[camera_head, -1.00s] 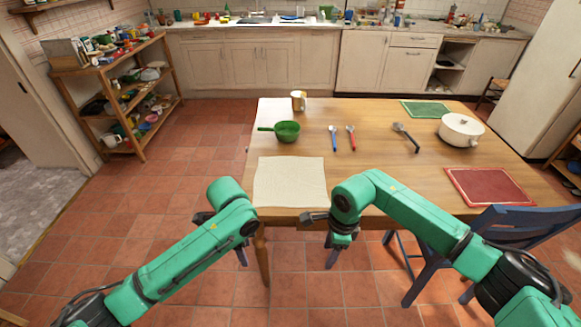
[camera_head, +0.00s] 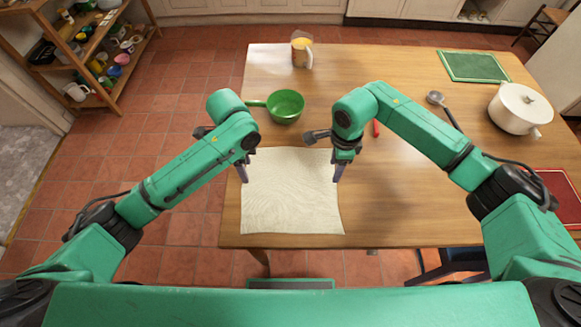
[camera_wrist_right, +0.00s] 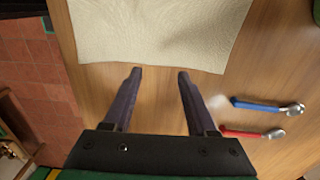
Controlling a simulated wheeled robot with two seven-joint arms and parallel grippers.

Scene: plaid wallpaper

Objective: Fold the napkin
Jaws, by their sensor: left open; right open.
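The napkin (camera_head: 292,205) is a cream, roughly square cloth lying flat and unfolded on the wooden table near its front left corner. My left gripper (camera_head: 243,172) is at the napkin's far left corner, with its fingers pointing down. My right gripper (camera_head: 337,174) is at the far right corner, also pointing down. In the right wrist view, the right gripper (camera_wrist_right: 158,74) has its fingers apart with nothing between them, and the napkin (camera_wrist_right: 160,30) lies just beyond the fingertips. I cannot tell whether either gripper touches the cloth.
A blue-handled utensil (camera_wrist_right: 262,106) and a red-handled one (camera_wrist_right: 250,133) lie near my right gripper. A white pot (camera_head: 518,108) and a ladle (camera_head: 440,103) are at right.

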